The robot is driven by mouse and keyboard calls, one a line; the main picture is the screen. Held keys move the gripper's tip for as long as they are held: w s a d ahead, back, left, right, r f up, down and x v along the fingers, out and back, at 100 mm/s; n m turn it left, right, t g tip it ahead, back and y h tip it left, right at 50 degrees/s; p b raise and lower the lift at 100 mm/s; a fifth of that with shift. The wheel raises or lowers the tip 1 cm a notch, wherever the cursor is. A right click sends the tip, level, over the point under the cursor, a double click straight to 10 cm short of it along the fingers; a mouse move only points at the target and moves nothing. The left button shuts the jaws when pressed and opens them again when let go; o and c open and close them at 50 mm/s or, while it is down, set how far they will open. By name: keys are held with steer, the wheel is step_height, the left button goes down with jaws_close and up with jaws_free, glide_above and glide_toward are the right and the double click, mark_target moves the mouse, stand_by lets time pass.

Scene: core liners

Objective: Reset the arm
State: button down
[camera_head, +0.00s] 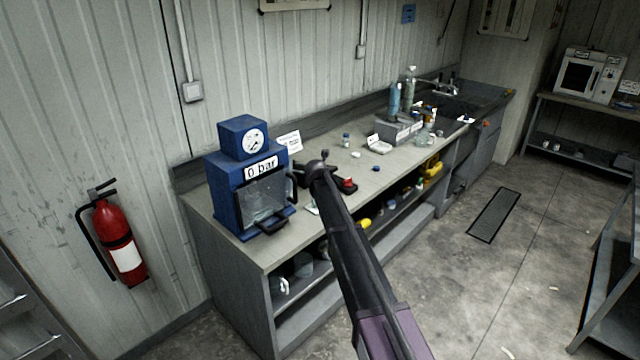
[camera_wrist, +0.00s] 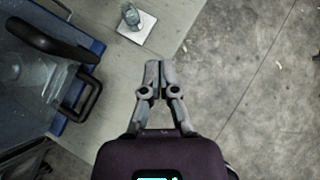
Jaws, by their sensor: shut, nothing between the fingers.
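My arm (camera_head: 350,250) reaches from the bottom of the head view up to the bench. Its far end is beside the front right of the blue machine (camera_head: 228,192), which carries a gauge and a "0 bar" label. In the head view the fingers are hard to make out. In the wrist view my gripper (camera_wrist: 159,68) has its fingertips together with nothing between them. It is above the bench's front edge, apart from the blue machine's dark handle (camera_wrist: 85,92) at left.
The bench top (camera_head: 330,178) holds a red-topped item (camera_head: 347,184), small bottles and a grey box (camera_head: 398,130). A glass vessel on a white square (camera_wrist: 132,18) shows in the wrist view. A fire extinguisher (camera_head: 120,245) hangs at left. The floor (camera_head: 490,270) at right is mostly clear.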

steer(key=shift+s+d+r, duration=0.1)
steer(key=shift+s+d, duration=0.05)
steer(key=shift+d, duration=0.05)
stand_by(0.4)
steer(key=s+d+f+m+g+b, duration=0.1)
steer(key=s+d+f+m+g, duration=0.15)
steer(key=s+d+m, duration=0.75)
steer(key=s+d+f+m+g+b, duration=0.15)
steer(key=s+d+f+m, duration=0.45)
steer(key=s, duration=0.7)
steer(key=s+d+m+g+b, duration=0.1)
steer(key=s+d+m+g, duration=0.1)
steer(key=s+m, duration=0.7)
steer(key=s+d+f+m+g+y, duration=0.1)
steer(key=s+d+m+g, duration=0.2)
steer(key=s+m, duration=0.6)
steer(key=s+d, duration=0.1)
steer(key=s, duration=0.6)
steer(key=shift+s+b, duration=0.4)
steer(key=shift+f, duration=0.1)
